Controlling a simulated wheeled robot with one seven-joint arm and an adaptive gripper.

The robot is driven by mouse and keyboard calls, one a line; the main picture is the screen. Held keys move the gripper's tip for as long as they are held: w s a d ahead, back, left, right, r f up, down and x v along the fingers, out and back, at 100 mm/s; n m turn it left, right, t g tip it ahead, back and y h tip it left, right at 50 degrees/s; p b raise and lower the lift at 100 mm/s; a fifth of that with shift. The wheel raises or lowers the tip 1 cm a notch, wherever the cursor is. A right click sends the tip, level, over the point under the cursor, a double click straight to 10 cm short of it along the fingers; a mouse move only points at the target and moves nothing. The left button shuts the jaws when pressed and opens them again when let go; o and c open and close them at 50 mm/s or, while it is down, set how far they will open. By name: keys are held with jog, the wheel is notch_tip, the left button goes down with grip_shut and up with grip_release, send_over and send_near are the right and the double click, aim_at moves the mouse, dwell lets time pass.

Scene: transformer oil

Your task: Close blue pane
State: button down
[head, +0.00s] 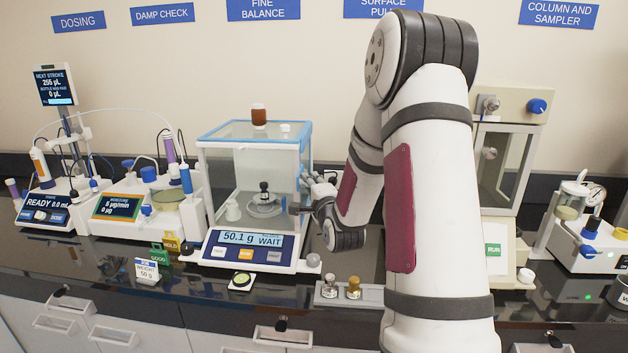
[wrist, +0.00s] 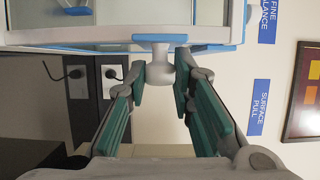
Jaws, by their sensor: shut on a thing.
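The fine balance (head: 252,250) stands on the dark bench with a clear, blue-edged draft shield (head: 254,131). Its display reads 50.1 g WAIT. In the wrist view a blue-edged pane (wrist: 70,47) runs across the top, with a pale handle with a blue top (wrist: 160,55) sticking out from it. My gripper (wrist: 162,75) is shut on this handle, one finger on each side. In the head view my gripper (head: 307,193) is at the right side of the shield, partly hidden by my wrist. I cannot tell how far the pane stands open.
A brown jar (head: 259,115) stands on the shield's roof. A small tray (head: 338,293) with two metal pieces lies in front right. Dosing devices (head: 50,209) stand left.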

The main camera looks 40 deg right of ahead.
jog(key=c, duration=1.4)
grip_release()
jog(key=shift+d, duration=0.1)
jog(key=shift+o, duration=0.2)
jog(key=v, duration=0.7)
jog(key=shift+s, duration=0.2)
